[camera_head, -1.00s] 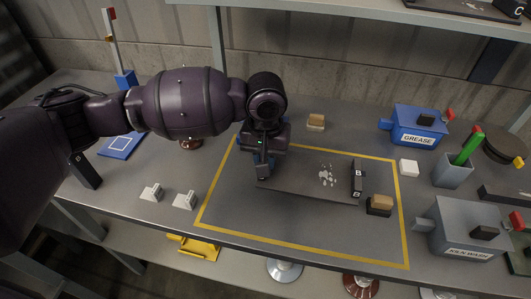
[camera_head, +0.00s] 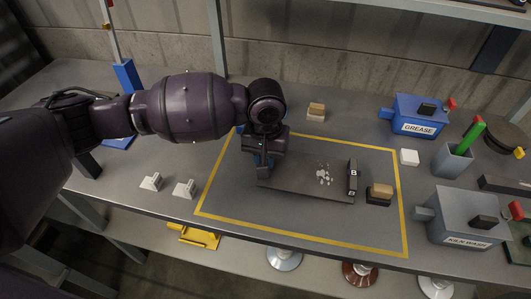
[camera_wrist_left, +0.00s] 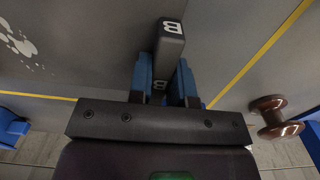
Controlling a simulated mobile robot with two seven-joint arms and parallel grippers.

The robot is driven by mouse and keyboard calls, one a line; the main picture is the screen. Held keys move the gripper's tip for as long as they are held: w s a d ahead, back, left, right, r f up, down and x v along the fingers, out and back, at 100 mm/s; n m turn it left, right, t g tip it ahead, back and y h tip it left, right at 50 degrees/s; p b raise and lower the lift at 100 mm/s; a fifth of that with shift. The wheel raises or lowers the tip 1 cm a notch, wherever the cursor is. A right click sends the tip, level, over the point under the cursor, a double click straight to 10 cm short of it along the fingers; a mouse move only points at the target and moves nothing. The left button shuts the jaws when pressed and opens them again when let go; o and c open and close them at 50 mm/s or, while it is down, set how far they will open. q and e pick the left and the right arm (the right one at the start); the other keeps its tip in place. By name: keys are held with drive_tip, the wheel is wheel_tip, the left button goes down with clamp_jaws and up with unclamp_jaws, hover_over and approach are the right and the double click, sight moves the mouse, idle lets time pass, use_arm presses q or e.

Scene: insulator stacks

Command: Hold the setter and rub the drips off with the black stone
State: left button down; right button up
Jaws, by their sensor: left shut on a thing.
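The setter (camera_head: 290,180) is a flat dark plate inside the yellow outline, with white drips (camera_head: 323,174) on its right half. An upright black end piece marked B (camera_head: 352,176) stands at its right end. My left gripper (camera_head: 261,165) is at the setter's left end. In the left wrist view, the left gripper (camera_wrist_left: 162,88) has its blue fingers shut on a dark end piece marked B (camera_wrist_left: 170,42). A block with a black base and tan top (camera_head: 379,195), seemingly the black stone, lies to the right of the setter. My right gripper is not in view.
A tan-topped block with a pale base (camera_head: 316,112) sits behind the setter. A blue GREASE box (camera_head: 418,122), a white block (camera_head: 409,157), a grey cup (camera_head: 453,162) and a grey KILN WASH box (camera_head: 465,220) stand right. Small pale pieces (camera_head: 184,189) lie left. The outlined area's front is clear.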

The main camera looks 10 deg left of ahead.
use_arm(q)
drive_tip(key=shift+f, duration=0.65)
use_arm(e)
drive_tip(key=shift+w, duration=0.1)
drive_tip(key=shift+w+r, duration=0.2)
use_arm(q)
drive_tip(key=shift+f, duration=0.2)
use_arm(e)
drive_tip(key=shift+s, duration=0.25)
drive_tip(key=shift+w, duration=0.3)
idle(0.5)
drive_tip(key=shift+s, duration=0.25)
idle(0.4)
